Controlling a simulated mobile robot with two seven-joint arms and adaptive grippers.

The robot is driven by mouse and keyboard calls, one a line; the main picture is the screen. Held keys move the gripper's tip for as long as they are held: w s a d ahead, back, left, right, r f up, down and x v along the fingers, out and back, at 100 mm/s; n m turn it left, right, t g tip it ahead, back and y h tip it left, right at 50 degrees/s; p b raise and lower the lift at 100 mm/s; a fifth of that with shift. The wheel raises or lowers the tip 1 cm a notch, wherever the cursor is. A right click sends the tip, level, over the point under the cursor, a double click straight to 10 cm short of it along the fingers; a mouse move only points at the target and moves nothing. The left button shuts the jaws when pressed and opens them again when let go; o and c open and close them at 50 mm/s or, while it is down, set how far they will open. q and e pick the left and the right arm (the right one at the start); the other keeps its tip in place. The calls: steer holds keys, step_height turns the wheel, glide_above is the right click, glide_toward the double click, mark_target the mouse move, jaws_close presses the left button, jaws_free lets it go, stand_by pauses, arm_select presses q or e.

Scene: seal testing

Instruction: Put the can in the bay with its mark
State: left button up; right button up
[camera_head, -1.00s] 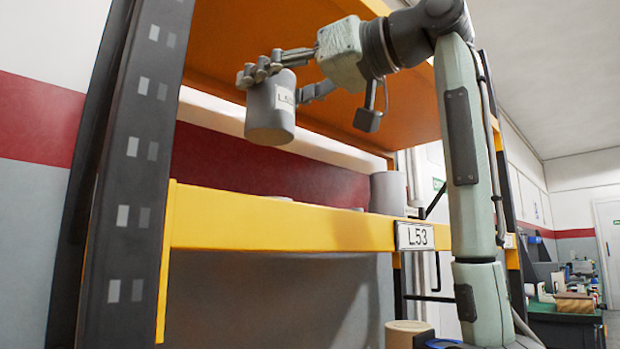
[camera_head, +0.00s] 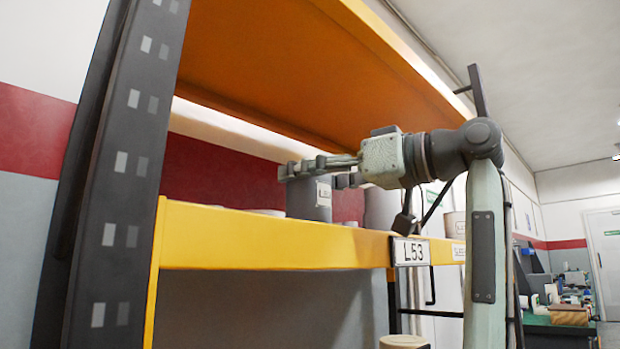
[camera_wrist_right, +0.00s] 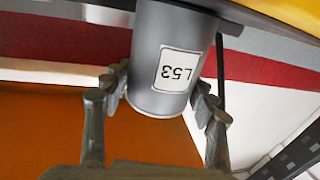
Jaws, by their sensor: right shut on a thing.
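The grey can (camera_head: 305,203), with a white L53 label, is in my right gripper (camera_head: 314,170) over the yellow-fronted shelf. The fingers are closed around its upper part, and it looks about upright. The front beam hides its base in the head view, so I cannot tell whether it touches the shelf. In the right wrist view the can (camera_wrist_right: 148,50) appears upside down, its label facing the camera, between the fingers (camera_wrist_right: 160,96). The matching L53 plate (camera_head: 410,252) is on the beam, to the can's right. My left gripper is not in view.
Another grey can (camera_head: 381,207) stands on the shelf just right of the held one. A paler can (camera_head: 455,225) is further right. The yellow beam (camera_head: 260,242) runs along the front, the orange shelf (camera_head: 290,75) is overhead, and a dark upright (camera_head: 115,190) stands left.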

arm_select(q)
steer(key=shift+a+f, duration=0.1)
arm_select(e)
steer(key=o, duration=0.9)
steer(key=shift+f, duration=0.1)
steer(key=o, duration=0.5)
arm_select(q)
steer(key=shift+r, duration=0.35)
arm_select(e)
steer(key=shift+s+d, duration=0.1)
steer(key=shift+d, duration=0.1)
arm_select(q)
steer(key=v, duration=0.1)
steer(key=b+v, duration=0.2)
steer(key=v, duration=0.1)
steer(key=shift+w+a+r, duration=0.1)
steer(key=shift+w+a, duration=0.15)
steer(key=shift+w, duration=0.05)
arm_select(e)
steer(key=v, duration=1.1)
steer(key=shift+s+d, duration=0.15)
steer(key=shift+d, duration=0.1)
